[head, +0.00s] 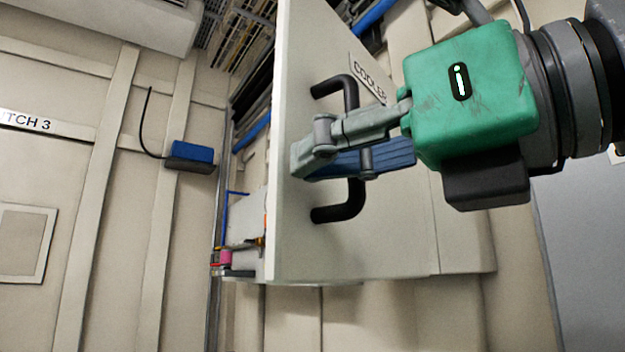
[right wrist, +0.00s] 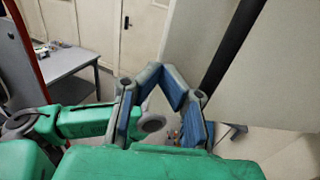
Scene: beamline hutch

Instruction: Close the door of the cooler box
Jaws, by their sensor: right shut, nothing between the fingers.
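The cooler box door (head: 400,225) is a pale upright panel in the head view, marked COOLER, with its thick left edge facing me. Its black bar handle (head: 342,213) stands out from the face. My right gripper (head: 303,170) is shut and empty, its fingers crossing in front of the middle of the handle and hiding that part. In the right wrist view, the fingers (right wrist: 178,98) meet at the tips, with the dark handle bar (right wrist: 232,45) to their right, outside them. Contact with the handle cannot be told. How far the door stands open is unclear. My left gripper is not seen.
In the head view, a pink item (head: 225,258) and tubing show past the door's left edge. A blue box (head: 191,153) hangs on the beige wall. A grey table (right wrist: 65,65) stands at the left of the right wrist view.

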